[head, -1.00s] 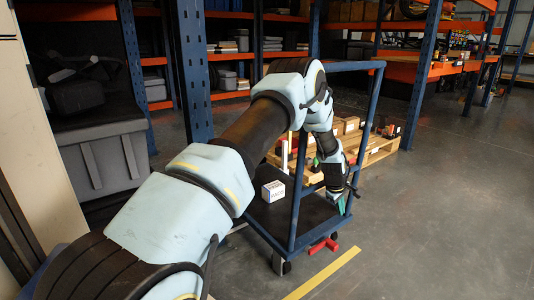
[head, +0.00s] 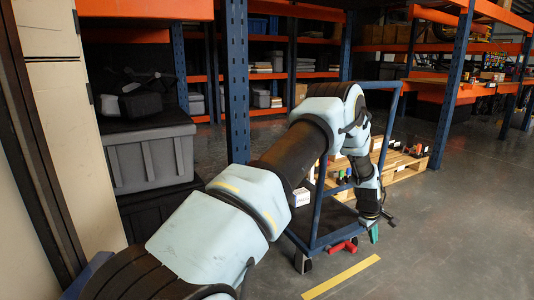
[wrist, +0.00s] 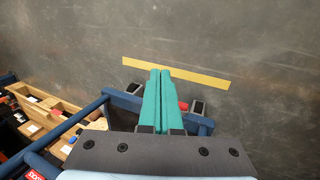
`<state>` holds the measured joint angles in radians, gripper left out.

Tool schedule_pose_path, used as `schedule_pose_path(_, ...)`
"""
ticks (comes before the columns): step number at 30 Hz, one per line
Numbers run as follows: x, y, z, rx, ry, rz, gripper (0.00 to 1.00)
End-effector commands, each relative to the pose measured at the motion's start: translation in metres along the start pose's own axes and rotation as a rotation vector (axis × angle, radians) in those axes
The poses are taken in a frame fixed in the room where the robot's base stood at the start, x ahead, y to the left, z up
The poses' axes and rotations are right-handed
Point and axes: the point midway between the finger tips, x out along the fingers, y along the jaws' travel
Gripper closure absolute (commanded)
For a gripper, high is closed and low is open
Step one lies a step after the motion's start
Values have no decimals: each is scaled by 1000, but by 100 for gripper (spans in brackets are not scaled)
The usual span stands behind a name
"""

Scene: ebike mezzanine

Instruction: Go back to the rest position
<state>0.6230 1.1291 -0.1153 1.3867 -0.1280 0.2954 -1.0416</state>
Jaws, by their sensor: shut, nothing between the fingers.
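My gripper (wrist: 161,73) shows in the wrist view as two teal fingers pressed together, with nothing between them. It points down over the rim of the blue cart (wrist: 122,99), above the grey floor. In the head view my gripper (head: 374,234) hangs at the right side of the cart (head: 316,220), at the end of my outstretched arm. My forearm hides part of the cart. A white box (head: 300,196) sits on the cart's dark deck, partly hidden by my arm.
Grey bins (head: 150,152) are stacked at the left. Blue and orange shelving (head: 237,80) lines the back. A yellow floor stripe (head: 341,277) lies in front of the cart. The floor at the right is open.

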Motion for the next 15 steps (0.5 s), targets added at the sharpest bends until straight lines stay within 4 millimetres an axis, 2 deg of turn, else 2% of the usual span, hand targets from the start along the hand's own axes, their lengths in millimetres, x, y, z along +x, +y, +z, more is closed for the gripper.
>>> schedule_pose_path(11, -51, -20, -31, 74, 26, -25, 100)
schedule_pose_path(15, -81, -36, -47, 118, 38, -42, 100)
